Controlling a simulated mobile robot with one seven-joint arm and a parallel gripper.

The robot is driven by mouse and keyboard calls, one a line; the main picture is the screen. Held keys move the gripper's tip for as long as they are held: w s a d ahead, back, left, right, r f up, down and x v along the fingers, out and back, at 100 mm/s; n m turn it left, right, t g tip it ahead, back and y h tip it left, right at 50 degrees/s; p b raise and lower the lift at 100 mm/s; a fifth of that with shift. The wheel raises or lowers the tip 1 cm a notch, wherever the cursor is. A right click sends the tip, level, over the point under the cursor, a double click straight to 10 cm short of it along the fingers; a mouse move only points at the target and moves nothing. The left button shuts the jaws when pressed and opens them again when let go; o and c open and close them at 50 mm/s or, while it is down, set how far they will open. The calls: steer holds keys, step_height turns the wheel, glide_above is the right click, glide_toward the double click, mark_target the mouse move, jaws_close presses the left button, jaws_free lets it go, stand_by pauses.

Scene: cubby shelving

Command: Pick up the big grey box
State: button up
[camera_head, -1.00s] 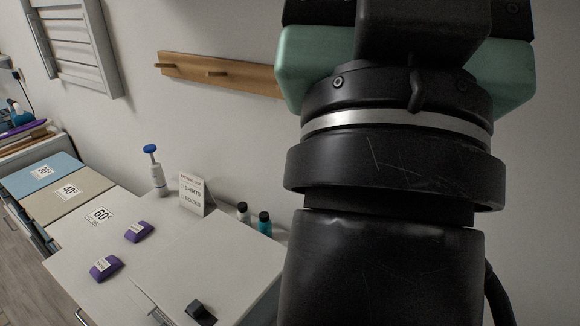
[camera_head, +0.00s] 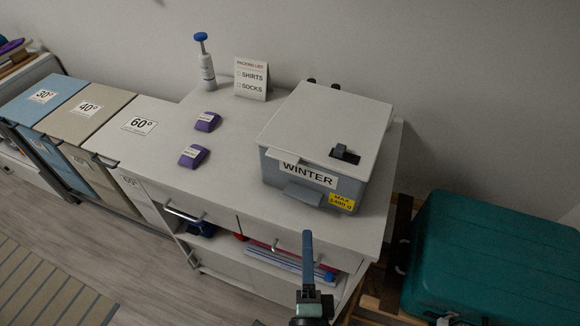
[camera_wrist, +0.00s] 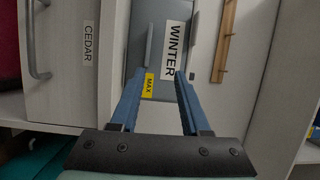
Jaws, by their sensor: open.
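The big grey box (camera_head: 290,192) stands on the right end of the white cabinet top. It has a grey body, a pale lid (camera_head: 335,110) with a dark handle, a WINTER label (camera_head: 302,172) and a yellow MAX label. My gripper (camera_head: 307,236) is in front of the cabinet and the box, apart from the box, with its blue fingers pointing toward it. In the wrist view the box's labelled grey front (camera_wrist: 160,60) shows beyond and between the two spread fingers (camera_wrist: 160,88). The gripper is open and empty.
Two purple packets (camera_head: 194,156), a pump bottle (camera_head: 207,70) and a packing-list card (camera_head: 251,78) sit on the cabinet top (camera_head: 150,165). Dark bottle tops show behind the box. Drawer handles (camera_head: 185,214) project from the cabinet front.

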mark_target(307, 203)
steer(key=shift+m, duration=0.3)
steer(key=shift+w+a+f+p, duration=0.1)
steer(key=shift+w+f+p, duration=0.2)
steer(key=shift+w, duration=1.7)
steer(key=shift+w+d+f+p, duration=0.1)
steer(key=shift+w+f+p, duration=0.25)
steer(key=shift+w, duration=1.7)
steer(key=shift+w+a+f+p, duration=0.15)
steer(key=shift+w+f, duration=0.25)
steer(key=shift+w, duration=1.6)
jaws_close()
steer(key=shift+r, duration=0.25)
